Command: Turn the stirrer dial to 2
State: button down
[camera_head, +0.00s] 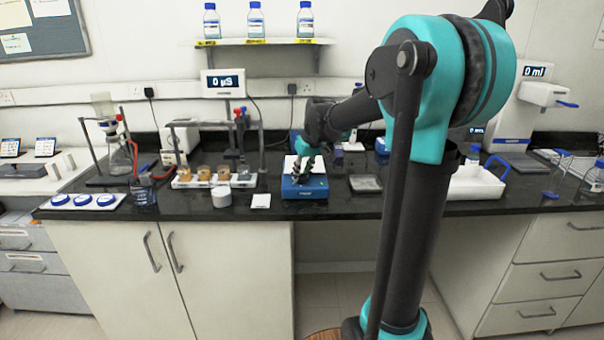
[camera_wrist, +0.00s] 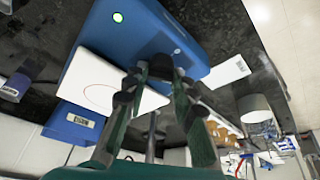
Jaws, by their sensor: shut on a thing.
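The stirrer (camera_head: 304,193) is a blue box with a white top plate, standing near the front edge of the black bench. In the wrist view its blue front (camera_wrist: 135,32) carries a lit green light, and its white plate (camera_wrist: 92,88) shows part of a red circle. My gripper (camera_head: 306,171) is at the stirrer, in front of its plate in the head view. In the wrist view my gripper (camera_wrist: 158,78) has its dark fingers closed around the dark dial (camera_wrist: 160,67) on the stirrer's front. The dial's marks and setting cannot be read.
A white jar (camera_head: 222,196) and a small white card (camera_head: 261,201) lie left of the stirrer, with a rack of brown-filled cups (camera_head: 190,183) behind. A dark square tray (camera_head: 365,184) is to the right. A white tray (camera_head: 468,190) stands beyond my arm.

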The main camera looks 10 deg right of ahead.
jog(key=m+h, duration=0.1)
jog(key=m, duration=0.3)
jog(key=shift+a+m+h, duration=0.2)
jog(key=shift+m+h, duration=0.1)
jog(key=shift+h, duration=0.1)
jog(key=m+h, duration=0.1)
jog(key=m, duration=0.2)
jog(key=shift+a+m, duration=0.1)
jog(key=shift+m, duration=0.3)
jog(key=m+h, duration=0.1)
jog(key=m, duration=0.1)
jog(key=m+h, duration=0.1)
jog(key=m, duration=0.1)
jog(key=shift+w+a+g, duration=0.1)
jog(key=shift+g, duration=0.2)
jog(key=shift+m+g+h, duration=0.4)
jog(key=shift+m+h, duration=0.1)
jog(key=shift+m, duration=1.3)
jog(key=c, duration=1.5)
grip_release()
